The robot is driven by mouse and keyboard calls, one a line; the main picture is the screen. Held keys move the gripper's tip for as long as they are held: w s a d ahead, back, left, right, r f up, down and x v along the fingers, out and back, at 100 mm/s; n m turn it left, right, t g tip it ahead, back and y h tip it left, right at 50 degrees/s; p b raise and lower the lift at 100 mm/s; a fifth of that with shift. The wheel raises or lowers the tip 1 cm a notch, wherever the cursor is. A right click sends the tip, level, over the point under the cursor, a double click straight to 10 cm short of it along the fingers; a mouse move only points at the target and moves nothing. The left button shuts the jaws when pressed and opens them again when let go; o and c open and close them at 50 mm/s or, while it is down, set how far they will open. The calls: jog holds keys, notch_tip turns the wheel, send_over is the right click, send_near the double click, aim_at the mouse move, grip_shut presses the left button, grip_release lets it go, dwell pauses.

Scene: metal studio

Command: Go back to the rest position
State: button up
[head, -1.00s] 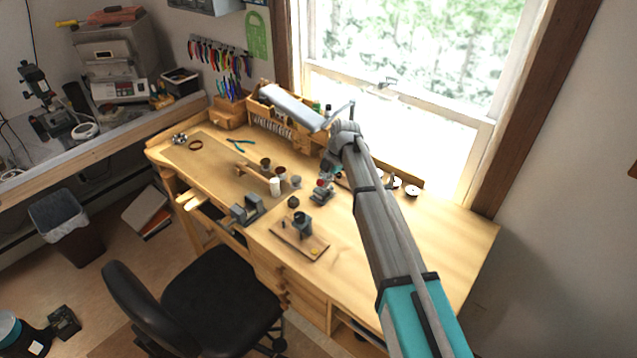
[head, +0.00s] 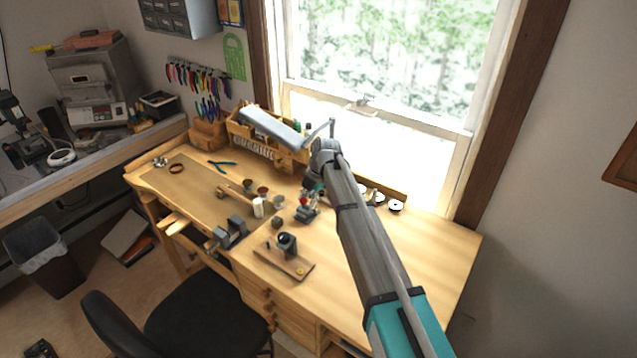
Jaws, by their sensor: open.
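My arm (head: 372,237) rises from the lower right of the head view and reaches up over the workbench. Its far joint (head: 325,150) is in front of the lower part of the window. A small dark teal part shows just below that joint, beside the arm. I cannot make out my gripper or its fingers; they seem hidden behind the arm. No object is seen held.
A lamp (head: 270,127) stands close left of my far joint. A black chair (head: 205,315) stands in front.

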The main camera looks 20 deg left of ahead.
jog(key=shift+d, duration=0.1)
jog(key=s+d+f+m, duration=0.1)
jog(key=s+d+m, duration=0.1)
jog(key=d+m, duration=0.5)
jog(key=s+d+f+m+t+h+b, duration=0.1)
jog(key=s+d+m, duration=0.2)
jog(key=d+m, duration=0.5)
jog(key=s+d+f+m+t+b, duration=0.1)
jog(key=d+m, duration=0.7)
jog(key=d, duration=1.6)
jog(key=shift+s+d+h, duration=0.3)
jog(key=shift+s, duration=0.6)
jog(key=s+d+f+m+h+b, duration=0.1)
jog(key=s+d+m, duration=0.7)
jog(key=d, duration=0.3)
jog(key=shift+s+d+m, duration=0.2)
jog(key=shift+d+m, duration=0.1)
jog(key=shift+m, duration=0.6)
jog(key=shift+a, duration=0.1)
